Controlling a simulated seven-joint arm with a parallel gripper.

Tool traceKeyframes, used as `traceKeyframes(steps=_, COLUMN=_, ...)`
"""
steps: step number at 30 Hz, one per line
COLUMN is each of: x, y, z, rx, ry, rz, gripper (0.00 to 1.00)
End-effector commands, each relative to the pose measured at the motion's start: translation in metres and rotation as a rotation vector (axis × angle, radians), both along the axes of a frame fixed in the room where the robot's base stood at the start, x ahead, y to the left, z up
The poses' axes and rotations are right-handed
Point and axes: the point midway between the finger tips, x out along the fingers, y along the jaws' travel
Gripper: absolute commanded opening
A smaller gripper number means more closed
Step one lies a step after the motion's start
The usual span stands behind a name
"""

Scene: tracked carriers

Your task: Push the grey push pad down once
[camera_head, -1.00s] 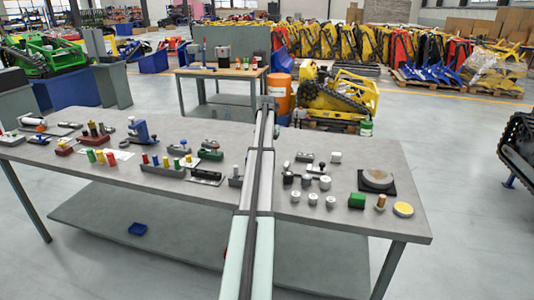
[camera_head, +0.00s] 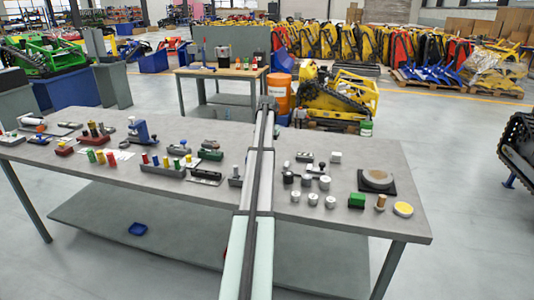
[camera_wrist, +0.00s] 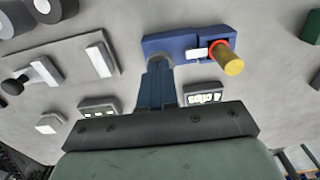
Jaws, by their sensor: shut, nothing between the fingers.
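In the wrist view, my gripper (camera_wrist: 159,76) is shut and empty, its blue-grey fingers pointing at the left part of a blue block (camera_wrist: 190,40). A small grey round surface (camera_wrist: 160,60) shows at the fingertips on that block. It looks like the grey push pad, but the fingers cover most of it, and I cannot tell whether they touch it or whether it is pressed. The block's right end carries a red ring and a yellow cylinder (camera_wrist: 232,65). In the head view, my arm hides this spot and my fingertips.
The workbench (camera_head: 330,225) holds several small parts on both sides of my arm. To the right are white-topped cylinders (camera_head: 313,199), a green block (camera_head: 357,200) and a round disc on a black plate (camera_head: 376,178). In the wrist view, a grey plate (camera_wrist: 85,62) lies left of the blue block.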

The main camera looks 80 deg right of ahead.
Motion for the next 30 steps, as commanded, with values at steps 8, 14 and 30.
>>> traceKeyframes(steps=8, x=0.0, y=0.0, z=0.016, rx=0.0, ry=0.0, rz=0.0, gripper=0.0)
traceKeyframes(steps=14, x=0.0, y=0.0, z=0.027, rx=0.0, ry=0.0, rz=0.0, gripper=0.0)
traceKeyframes(steps=30, x=0.0, y=0.0, z=0.043, rx=0.0, ry=0.0, rz=0.0, gripper=0.0)
